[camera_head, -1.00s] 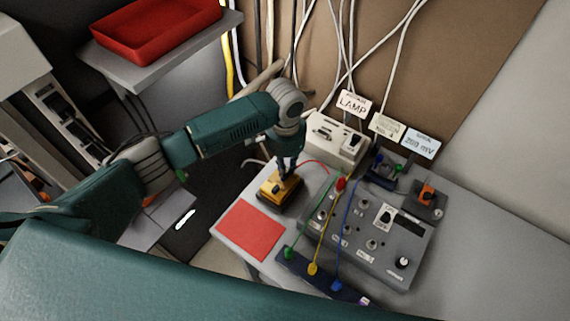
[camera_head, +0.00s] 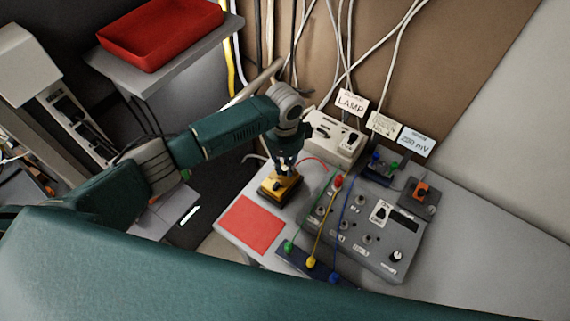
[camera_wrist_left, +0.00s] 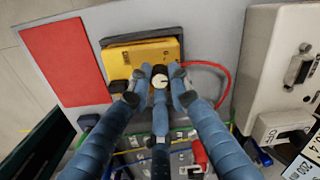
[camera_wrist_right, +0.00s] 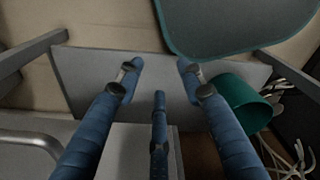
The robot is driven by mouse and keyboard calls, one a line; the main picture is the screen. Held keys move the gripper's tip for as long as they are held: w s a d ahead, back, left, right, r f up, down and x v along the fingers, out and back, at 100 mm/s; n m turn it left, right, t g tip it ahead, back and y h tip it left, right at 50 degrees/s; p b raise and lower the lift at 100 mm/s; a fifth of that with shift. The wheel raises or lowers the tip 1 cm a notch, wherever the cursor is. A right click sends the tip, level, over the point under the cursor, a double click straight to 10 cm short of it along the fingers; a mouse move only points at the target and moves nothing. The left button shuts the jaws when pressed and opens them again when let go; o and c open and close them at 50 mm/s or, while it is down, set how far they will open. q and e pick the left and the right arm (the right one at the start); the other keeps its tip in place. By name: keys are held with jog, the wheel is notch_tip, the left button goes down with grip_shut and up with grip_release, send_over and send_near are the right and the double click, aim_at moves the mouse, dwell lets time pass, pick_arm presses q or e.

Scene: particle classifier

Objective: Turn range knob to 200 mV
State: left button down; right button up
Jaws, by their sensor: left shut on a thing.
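The yellow meter (camera_head: 268,190) stands near the table's left edge, behind the red mat. It also shows in the left wrist view (camera_wrist_left: 118,62), with a round white-topped range knob (camera_wrist_left: 160,82) at its front edge. My left gripper (camera_head: 287,171) is over the meter. In the left wrist view its blue fingers (camera_wrist_left: 161,73) are shut around the knob from both sides. The knob's pointer and scale are too small to read. My right gripper (camera_wrist_right: 160,68) is open and empty, away from the meter. A sign reading 200 mV (camera_head: 416,141) stands at the back.
A red mat (camera_head: 250,225) lies in front of the meter. A grey control panel (camera_head: 372,258) with cables and plugs is to the right. A beige lamp box (camera_head: 322,143) stands behind. A red tray (camera_head: 160,35) sits on a shelf at the upper left.

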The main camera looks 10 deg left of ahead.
aim_at(285, 168)
pick_arm(q)
jog(key=shift+m, duration=1.6)
jog(key=c, duration=1.6)
grip_release()
notch_tip(285, 168, up, 12)
jog(key=shift+s+r, duration=0.1)
